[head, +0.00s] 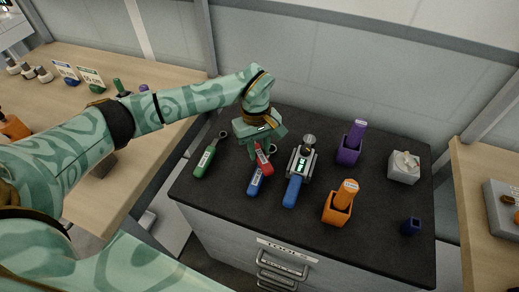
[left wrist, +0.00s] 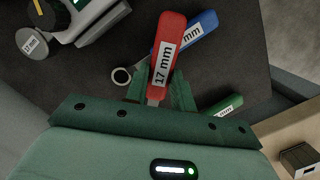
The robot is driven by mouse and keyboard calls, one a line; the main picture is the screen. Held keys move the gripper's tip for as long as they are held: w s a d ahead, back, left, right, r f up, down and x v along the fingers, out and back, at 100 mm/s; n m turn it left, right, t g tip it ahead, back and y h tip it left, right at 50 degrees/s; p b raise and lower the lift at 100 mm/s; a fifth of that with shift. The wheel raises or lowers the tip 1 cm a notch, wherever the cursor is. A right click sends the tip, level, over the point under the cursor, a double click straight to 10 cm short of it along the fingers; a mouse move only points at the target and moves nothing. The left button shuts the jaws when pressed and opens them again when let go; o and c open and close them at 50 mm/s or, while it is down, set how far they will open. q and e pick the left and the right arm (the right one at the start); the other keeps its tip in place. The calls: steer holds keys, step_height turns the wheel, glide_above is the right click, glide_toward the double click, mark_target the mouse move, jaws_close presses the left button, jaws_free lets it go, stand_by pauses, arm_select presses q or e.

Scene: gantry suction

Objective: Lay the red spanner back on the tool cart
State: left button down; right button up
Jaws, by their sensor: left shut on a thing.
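My left gripper (head: 257,148) is shut on the red spanner (head: 263,160), over the left part of the dark top of the tool cart (head: 375,240). In the left wrist view the red spanner (left wrist: 168,42), labelled 17 mm, sticks out between the fingers (left wrist: 157,92); its far end is hidden by the gripper. A blue spanner (head: 256,182) lies on the cart, and the red one partly covers it in the left wrist view (left wrist: 202,28). I cannot tell whether they touch. A green spanner (head: 204,160) lies to the left. My right gripper is not in view.
A blue-handled tool with a display (head: 299,165) lies just right of the spanners. Further right stand a purple holder (head: 347,155), an orange holder (head: 336,212), a pale box (head: 404,170) and a small dark-blue cup (head: 411,227). A wooden bench (head: 75,75) stands left.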

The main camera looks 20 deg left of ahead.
mark_target(257, 147)
arm_select(q)
steer(key=shift+w+f, duration=0.1)
steer(key=shift+f, duration=0.05)
steer(key=shift+f, duration=0.1)
steer(key=shift+f, duration=0.3)
steer(key=c, duration=1.2)
jaws_free()
steer(key=shift+o, duration=0.2)
steer(key=shift+r, duration=0.25)
step_height(257, 147, up, 12)
steer(key=w+a+p, duration=0.1)
steer(key=p, duration=0.1)
